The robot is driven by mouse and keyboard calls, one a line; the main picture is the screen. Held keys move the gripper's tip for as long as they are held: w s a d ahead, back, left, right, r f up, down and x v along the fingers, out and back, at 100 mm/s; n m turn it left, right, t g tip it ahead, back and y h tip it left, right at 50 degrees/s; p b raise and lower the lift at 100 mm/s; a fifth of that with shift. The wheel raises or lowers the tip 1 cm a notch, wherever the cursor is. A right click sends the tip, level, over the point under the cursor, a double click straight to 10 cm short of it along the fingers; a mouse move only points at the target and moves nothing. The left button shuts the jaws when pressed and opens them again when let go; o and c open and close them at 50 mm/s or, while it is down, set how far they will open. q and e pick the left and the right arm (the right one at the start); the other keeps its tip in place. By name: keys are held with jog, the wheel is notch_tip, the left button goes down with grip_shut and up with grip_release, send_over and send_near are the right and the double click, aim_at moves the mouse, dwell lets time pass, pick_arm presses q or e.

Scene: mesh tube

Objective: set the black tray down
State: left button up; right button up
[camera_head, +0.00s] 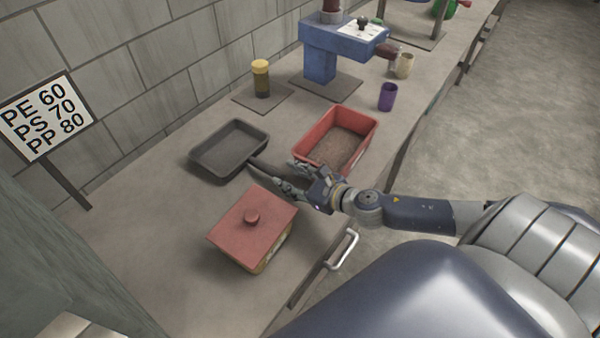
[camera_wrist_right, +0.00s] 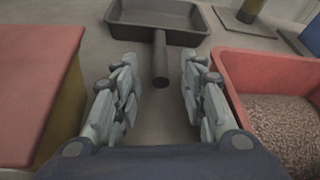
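The black tray (camera_head: 230,148), shallow and rectangular with a straight handle, appears to rest flat on the bench left of the red bin. In the right wrist view the tray (camera_wrist_right: 157,20) is at the top, its handle (camera_wrist_right: 160,62) pointing towards me. My right gripper (camera_head: 284,174) is open, near the bench at the handle's end. In the right wrist view the handle's end lies between the spread fingers (camera_wrist_right: 157,80), with clear gaps on both sides. My left gripper is not in view.
The red bin (camera_head: 369,132) of granules stands close to my right gripper. A red-lidded box (camera_head: 237,222) stands on its other side. Behind are a yellow-capped jar (camera_head: 261,80), a blue machine (camera_head: 320,62) and a purple cup (camera_head: 387,97). The bench left of the box is clear.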

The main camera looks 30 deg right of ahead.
jog(key=shift+v, duration=1.6)
